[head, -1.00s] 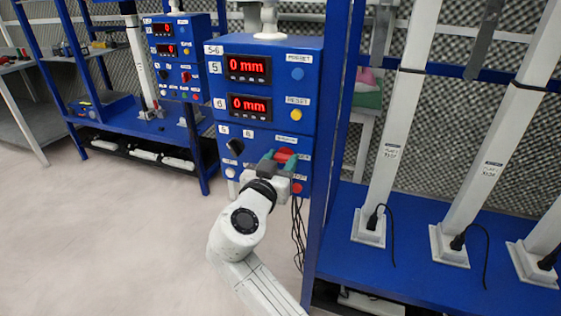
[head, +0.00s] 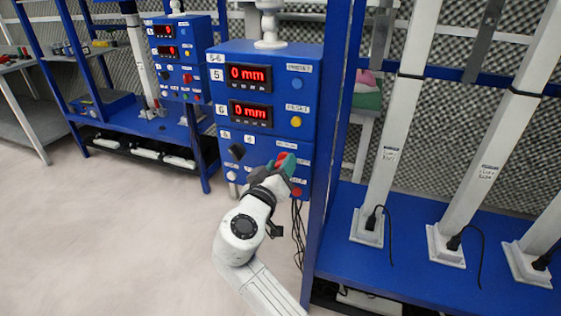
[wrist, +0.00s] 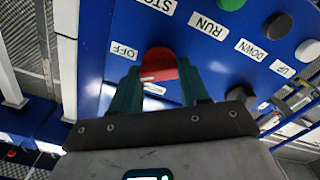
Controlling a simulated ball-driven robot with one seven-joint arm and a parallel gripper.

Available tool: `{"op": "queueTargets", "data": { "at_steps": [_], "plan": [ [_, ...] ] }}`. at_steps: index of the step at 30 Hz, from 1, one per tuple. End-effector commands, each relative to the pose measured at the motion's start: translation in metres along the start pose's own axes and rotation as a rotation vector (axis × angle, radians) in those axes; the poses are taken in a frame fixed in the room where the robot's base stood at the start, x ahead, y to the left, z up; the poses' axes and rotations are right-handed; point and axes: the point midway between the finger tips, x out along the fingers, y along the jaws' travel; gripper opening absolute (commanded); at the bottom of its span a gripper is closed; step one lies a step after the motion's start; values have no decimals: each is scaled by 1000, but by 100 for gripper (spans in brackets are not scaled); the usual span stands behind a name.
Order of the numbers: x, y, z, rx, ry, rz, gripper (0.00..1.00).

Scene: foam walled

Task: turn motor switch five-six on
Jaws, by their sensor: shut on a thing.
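The blue 5-6 control box (head: 216,110) stands in the middle of the head view. Its red rotary switch (head: 282,158) is on the lower right of the front. My gripper (head: 286,164) is at this switch, with its green fingers on either side. In the wrist view the red switch knob (wrist: 160,62) sits between the fingers of my gripper (wrist: 160,82), which is shut on it. An OFF label (wrist: 124,50) is to the left of the knob. Another label just below it is partly hidden. The knob's exact pointing direction is hard to tell.
Two red displays (head: 249,77) on the box read 0 mm. A black knob (head: 236,152) is left of the switch, and a red button (head: 297,192) is below it. A blue rack post (head: 333,150) stands close on the right. Open floor (head: 110,240) lies to the left.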

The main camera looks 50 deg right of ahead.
Motion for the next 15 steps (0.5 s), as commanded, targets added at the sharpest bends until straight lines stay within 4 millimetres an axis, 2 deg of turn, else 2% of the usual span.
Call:
{"op": "queueTargets", "data": {
  "at_steps": [15],
  "plan": [
    [-1,0,-3,-494,1,-2,14]
  ]
}}
